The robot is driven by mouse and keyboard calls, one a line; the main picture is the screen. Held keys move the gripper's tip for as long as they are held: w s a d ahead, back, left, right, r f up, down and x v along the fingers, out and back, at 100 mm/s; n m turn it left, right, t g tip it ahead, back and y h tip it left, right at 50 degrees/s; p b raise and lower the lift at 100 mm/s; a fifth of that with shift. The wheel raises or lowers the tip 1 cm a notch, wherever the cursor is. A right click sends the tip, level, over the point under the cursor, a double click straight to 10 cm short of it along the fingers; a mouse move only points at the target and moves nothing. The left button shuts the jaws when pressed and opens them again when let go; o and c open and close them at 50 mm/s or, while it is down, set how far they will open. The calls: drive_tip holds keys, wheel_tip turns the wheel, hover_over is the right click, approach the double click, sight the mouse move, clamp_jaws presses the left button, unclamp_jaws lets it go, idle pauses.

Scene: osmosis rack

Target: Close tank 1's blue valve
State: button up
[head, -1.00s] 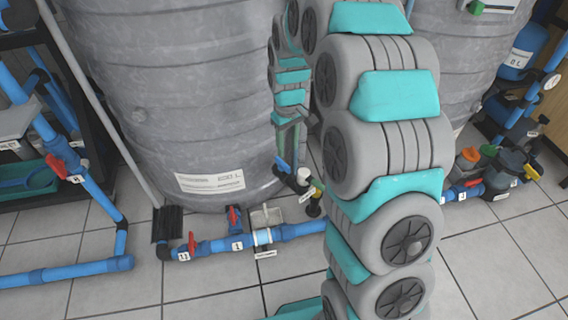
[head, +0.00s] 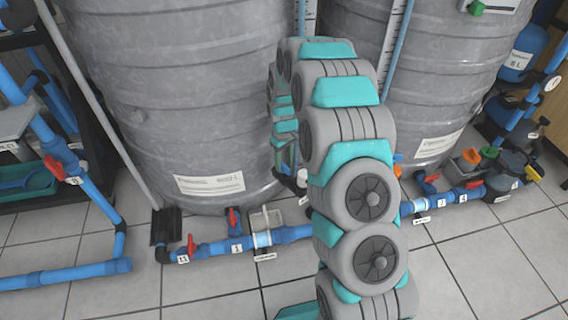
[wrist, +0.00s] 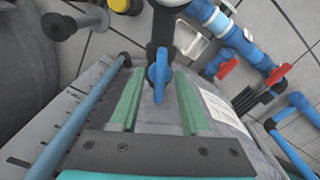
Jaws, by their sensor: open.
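The blue valve (wrist: 158,72) shows in the wrist view as a blue lever hanging from a dark fitting at the upper middle. Its lever points towards my gripper and lies between the green fingers. My gripper (wrist: 159,86) is open, with one finger on each side of the lever; I cannot tell whether either touches it. The big grey tank (head: 180,100) stands at the left in the head view, and its wall shows behind my gripper in the wrist view (wrist: 225,150). In the head view my arm hides the blue valve and most of my gripper.
Red-handled valves (head: 192,243) sit on the blue floor pipe (head: 212,250) before the tank. A second grey tank (head: 440,90) stands right. A rack with blue piping (head: 85,190) is at the left; tiled floor lies in front.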

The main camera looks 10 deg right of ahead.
drive_tip(key=shift+f, duration=0.75)
drive_tip(key=shift+c, duration=0.3)
clamp_jaws()
